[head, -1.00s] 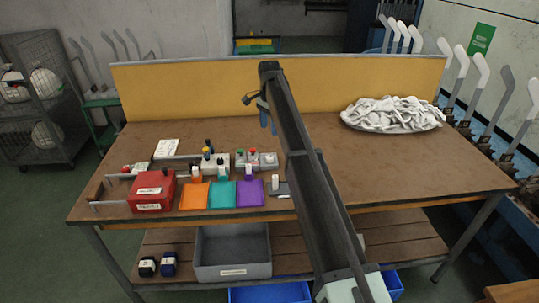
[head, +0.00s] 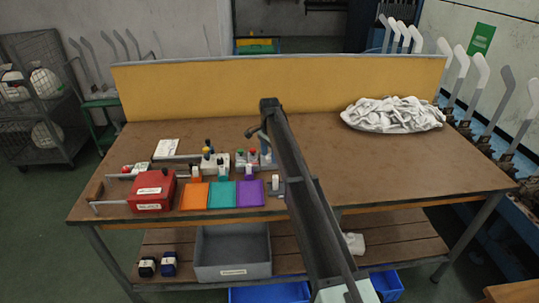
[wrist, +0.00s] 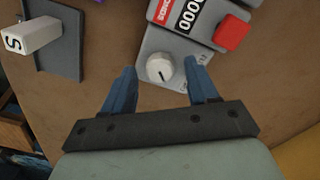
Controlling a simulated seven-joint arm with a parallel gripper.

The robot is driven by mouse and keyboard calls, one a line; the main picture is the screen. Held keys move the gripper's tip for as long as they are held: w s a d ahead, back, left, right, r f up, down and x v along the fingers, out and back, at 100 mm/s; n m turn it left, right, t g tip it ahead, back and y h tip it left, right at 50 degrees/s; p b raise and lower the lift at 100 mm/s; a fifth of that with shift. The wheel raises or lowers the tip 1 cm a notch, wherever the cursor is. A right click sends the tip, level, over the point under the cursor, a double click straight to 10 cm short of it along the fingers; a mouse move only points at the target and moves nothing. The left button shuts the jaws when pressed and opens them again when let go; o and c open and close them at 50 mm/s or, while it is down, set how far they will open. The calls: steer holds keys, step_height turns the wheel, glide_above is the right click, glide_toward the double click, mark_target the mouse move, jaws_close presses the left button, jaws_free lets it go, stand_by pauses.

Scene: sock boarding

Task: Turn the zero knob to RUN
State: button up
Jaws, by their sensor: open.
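The zero knob (wrist: 158,68) is a round white knob with a dark pointer line, on a small grey plate (wrist: 150,42) in the wrist view. My gripper (wrist: 163,66) is open, with one blue finger at each side of the knob in that view. I cannot tell whether either finger touches it. In the head view my gripper (head: 265,156) points down at the right end of the row of small devices and largely hides the knob. The RUN mark is too small to read.
A grey counter (wrist: 192,18) with a red button (wrist: 232,34) adjoins the knob plate. A white tab marked S (wrist: 32,36) stands on a dark plate nearby. Orange, teal and purple pads (head: 250,194) lie in front. The table's right side is clear up to the sock pile (head: 392,114).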

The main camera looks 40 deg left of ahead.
steer(key=shift+f, duration=0.2)
steer(key=shift+c, duration=0.4)
steer(key=c, duration=1)
steer(key=shift+o, duration=0.2)
